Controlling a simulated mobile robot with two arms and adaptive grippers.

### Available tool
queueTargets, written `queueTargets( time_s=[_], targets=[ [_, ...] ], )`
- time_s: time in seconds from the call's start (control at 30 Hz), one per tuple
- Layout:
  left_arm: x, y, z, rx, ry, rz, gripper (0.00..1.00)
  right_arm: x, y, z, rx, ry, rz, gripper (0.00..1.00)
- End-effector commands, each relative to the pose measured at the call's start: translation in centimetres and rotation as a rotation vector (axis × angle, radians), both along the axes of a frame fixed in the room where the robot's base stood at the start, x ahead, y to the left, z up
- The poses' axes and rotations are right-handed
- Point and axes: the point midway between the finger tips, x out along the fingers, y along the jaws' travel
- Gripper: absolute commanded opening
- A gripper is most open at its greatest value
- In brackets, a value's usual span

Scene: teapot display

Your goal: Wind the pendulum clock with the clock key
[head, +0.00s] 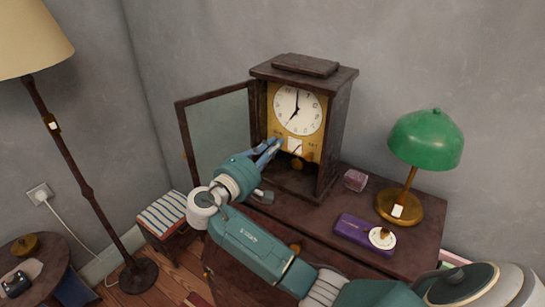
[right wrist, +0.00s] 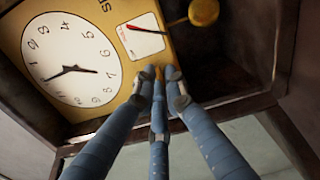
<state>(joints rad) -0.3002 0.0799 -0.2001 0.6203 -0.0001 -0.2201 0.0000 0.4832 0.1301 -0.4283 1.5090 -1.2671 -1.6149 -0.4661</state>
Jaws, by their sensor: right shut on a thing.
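The pendulum clock (head: 338,128) stands on a dark wooden cabinet with its glass door (head: 219,130) swung open to the left. Its white dial (head: 297,110) sits on a brass plate, with a small white gauge below and the pendulum bob (head: 297,163) under that. My right gripper (head: 275,143) reaches in at the lower left of the plate. In the right wrist view its fingers (right wrist: 160,82) are closed around a small brass piece (right wrist: 158,73), apparently the clock key, against or very near the plate. Most of it is hidden by the fingers. My left gripper is out of view.
A green lamp (head: 425,140), a purple box (head: 362,234), a small round dial (head: 382,238) and a small pinkish box (head: 355,180) stand on the cabinet to the right. A floor lamp (head: 70,160) and striped stool (head: 163,213) are left.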

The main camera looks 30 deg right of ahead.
Motion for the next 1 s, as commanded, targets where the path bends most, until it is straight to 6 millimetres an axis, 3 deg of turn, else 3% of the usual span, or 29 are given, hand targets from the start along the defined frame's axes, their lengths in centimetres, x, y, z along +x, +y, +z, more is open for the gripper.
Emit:
queueTargets(
  time_s=[0.03,0.5,0.7,1.0],
  targets=[
    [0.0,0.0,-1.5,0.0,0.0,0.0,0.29,0.0,0.0,-0.8,0.02,-0.043,-0.001,0.0],
    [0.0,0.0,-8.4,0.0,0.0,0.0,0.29,-0.2,0.0,-0.9,0.178,-0.425,-0.001,0.0],
    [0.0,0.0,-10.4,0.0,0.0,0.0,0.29,-0.2,0.0,-0.8,0.224,-0.534,-0.001,0.0],
    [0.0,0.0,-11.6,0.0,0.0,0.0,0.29,-0.2,0.0,-0.6,0.258,-0.616,-0.001,0.0]
  ],
)
